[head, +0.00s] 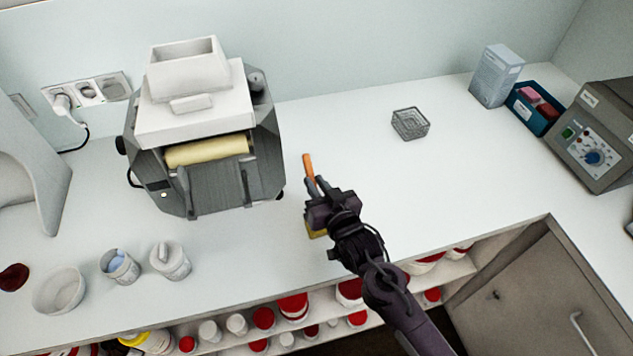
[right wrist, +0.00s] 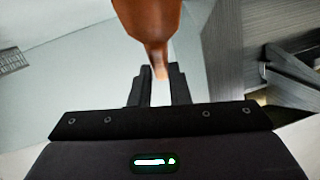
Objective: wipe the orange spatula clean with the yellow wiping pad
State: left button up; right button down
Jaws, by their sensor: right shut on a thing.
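The orange spatula (head: 307,165) points up and away from my right gripper (head: 314,188) in the head view. In the right wrist view its broad orange part (right wrist: 148,18) is near the camera and narrows to a thin part between the fingers (right wrist: 161,82). My right gripper is shut on the spatula. A yellow patch, likely the wiping pad (head: 315,231), shows at the counter just below the gripper. The gripper hides most of it, and I cannot tell whether spatula and pad touch. My left gripper is not in view.
The grey mill (head: 215,175) with a cream roller stands left of my gripper. A wire basket (head: 410,123) stands to the right, further back. A teal box (head: 533,112) and a control unit (head: 597,140) are far right. Cups and a bowl (head: 60,291) stand front left. The counter's middle right is clear.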

notch_tip(320, 180, up, 6)
jog(key=p, duration=0.6)
jog(key=shift+r, duration=0.1)
dwell(0.5)
